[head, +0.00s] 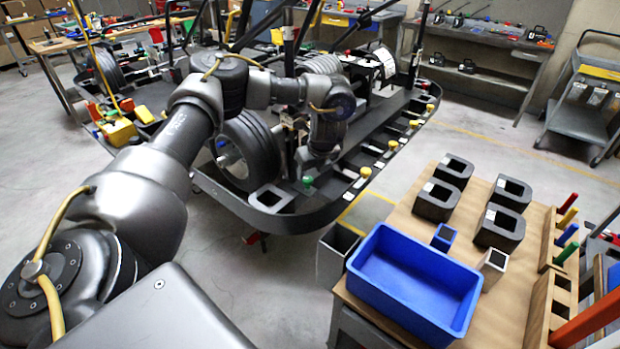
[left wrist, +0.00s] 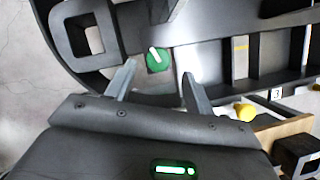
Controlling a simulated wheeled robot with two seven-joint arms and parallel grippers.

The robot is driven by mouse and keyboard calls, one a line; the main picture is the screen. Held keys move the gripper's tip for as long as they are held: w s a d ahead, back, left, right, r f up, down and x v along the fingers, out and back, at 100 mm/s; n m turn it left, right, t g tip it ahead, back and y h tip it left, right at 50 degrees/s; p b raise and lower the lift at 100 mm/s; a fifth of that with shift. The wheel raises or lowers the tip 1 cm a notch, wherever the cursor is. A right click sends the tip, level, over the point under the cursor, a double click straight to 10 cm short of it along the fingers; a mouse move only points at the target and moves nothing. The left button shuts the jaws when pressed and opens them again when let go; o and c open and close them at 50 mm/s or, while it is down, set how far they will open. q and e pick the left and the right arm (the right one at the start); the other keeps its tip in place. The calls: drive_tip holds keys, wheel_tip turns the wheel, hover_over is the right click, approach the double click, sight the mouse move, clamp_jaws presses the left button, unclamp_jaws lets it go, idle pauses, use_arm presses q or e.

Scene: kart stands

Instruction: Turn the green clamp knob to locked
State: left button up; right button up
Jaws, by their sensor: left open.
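The green clamp knob (head: 307,181) sits on the dark rim of the kart frame, near its front corner. In the left wrist view the green knob (left wrist: 158,63) is round with a white bar on top, slanting slightly up and left. My left gripper (left wrist: 158,69) is open, with one finger on each side of the knob in that picture. The knob appears just beyond the fingertips; I cannot tell whether they touch it. In the head view my left gripper (head: 305,164) is partly hidden by its own wrist. My right gripper is in neither view.
A yellow knob (left wrist: 244,111) stands to the right along the rim. A square-holed block (head: 270,198) is left of the green knob. A wooden table (head: 400,215) with a blue bin (head: 372,292) and dark blocks stands at the right. Open floor lies beyond the kart.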

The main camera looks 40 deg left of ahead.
sight(308, 179)
use_arm(q)
drive_tip(key=shift+x, duration=0.9)
drive_tip(key=shift+s+a+f, duration=0.1)
drive_tip(key=shift+a+f, duration=0.15)
drive_tip(key=shift+f, duration=0.05)
drive_tip(key=shift+a+f, duration=0.15)
drive_tip(key=shift+f, duration=0.45)
drive_tip(key=shift+a+f, duration=0.1)
drive_tip(key=shift+f, duration=0.05)
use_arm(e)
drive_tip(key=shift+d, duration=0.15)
